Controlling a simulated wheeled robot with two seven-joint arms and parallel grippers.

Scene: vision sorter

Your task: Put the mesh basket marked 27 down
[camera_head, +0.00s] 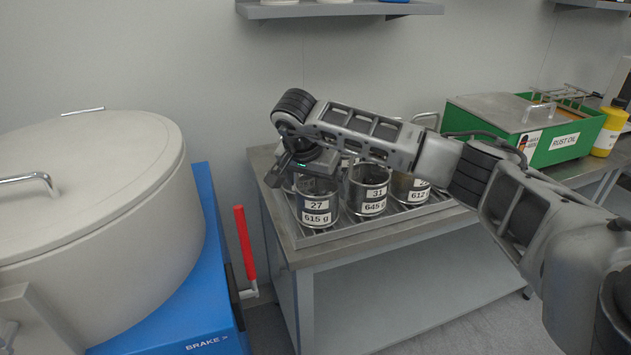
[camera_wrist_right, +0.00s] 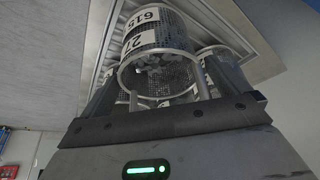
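The mesh basket marked 27 (camera_head: 318,205) stands upright at the left end of a rack tray (camera_head: 345,228) on the bench. Its label also reads 615 g. My right gripper (camera_head: 308,165) is just above its rim, pointing down. In the right wrist view the basket (camera_wrist_right: 155,45) appears upside down, with small dark parts inside. The two fingers of my right gripper (camera_wrist_right: 165,90) are wide apart, with the basket's handle posts between them. The top of the handle is hidden by the gripper body. My left gripper is not in view.
Baskets marked 31 (camera_head: 367,188) and 612 g (camera_head: 410,188) stand close to the right on the same tray. A large round drum machine (camera_head: 100,200) with a red lever (camera_head: 245,243) is left of the bench. A green rust oil tank (camera_head: 545,135) stands at right.

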